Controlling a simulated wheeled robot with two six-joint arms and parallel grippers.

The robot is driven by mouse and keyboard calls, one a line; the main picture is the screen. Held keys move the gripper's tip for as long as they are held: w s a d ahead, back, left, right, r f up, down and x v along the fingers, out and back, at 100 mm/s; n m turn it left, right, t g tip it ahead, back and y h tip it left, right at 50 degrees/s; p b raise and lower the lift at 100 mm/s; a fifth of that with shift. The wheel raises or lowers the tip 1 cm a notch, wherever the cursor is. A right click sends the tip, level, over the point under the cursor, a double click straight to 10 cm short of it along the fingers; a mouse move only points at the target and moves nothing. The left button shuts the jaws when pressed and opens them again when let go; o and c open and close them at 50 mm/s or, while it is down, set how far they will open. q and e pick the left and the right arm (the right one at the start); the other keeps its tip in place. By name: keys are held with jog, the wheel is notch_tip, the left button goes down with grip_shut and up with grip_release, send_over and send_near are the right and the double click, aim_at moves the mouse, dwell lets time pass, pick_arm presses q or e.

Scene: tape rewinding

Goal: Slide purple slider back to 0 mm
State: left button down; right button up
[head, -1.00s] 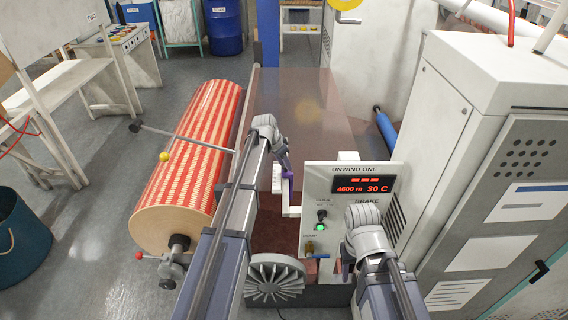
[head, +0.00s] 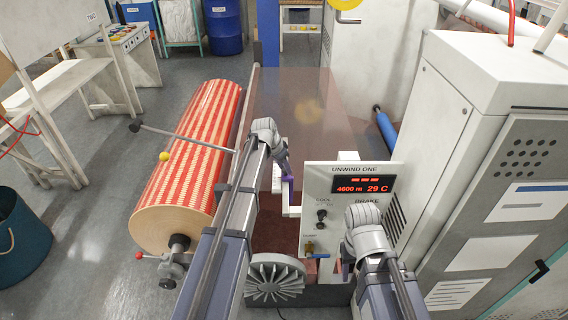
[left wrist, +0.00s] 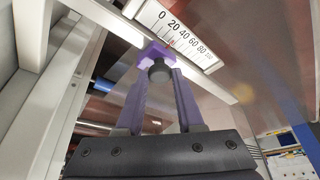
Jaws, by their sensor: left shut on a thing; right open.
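The purple slider (left wrist: 153,52) with its black knob (left wrist: 160,70) sits on a white rail beside a printed scale (left wrist: 184,36) marked 0, 20, 40, 60, 80 in the left wrist view. The slider is near the scale's low end; I cannot read its exact value. My left gripper (left wrist: 160,76) has purple fingers, shut on the knob from both sides. In the head view my left gripper (head: 286,174) is at the white bracket left of the unwind panel, and the slider is mostly hidden there. My right gripper (head: 346,268) is open below the panel.
The UNWIND ONE panel (head: 349,200) stands just right of my left gripper, with its display (head: 362,185) reading 4600 m and 29 C. A red striped roll (head: 190,165) lies to the left. A tall grey cabinet (head: 440,140) stands close on the right.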

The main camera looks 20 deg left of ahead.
aim_at(288, 180)
pick_arm(q)
jog(key=s, duration=0.3)
jog(key=shift+d, duration=0.4)
jog(key=shift+w, duration=0.1)
jog(key=c, duration=0.5)
grip_release()
jog(key=shift+c, duration=0.2)
jog(key=p+v, duration=0.7)
jog(key=shift+r, duration=0.35)
jog(key=shift+a, duration=0.1)
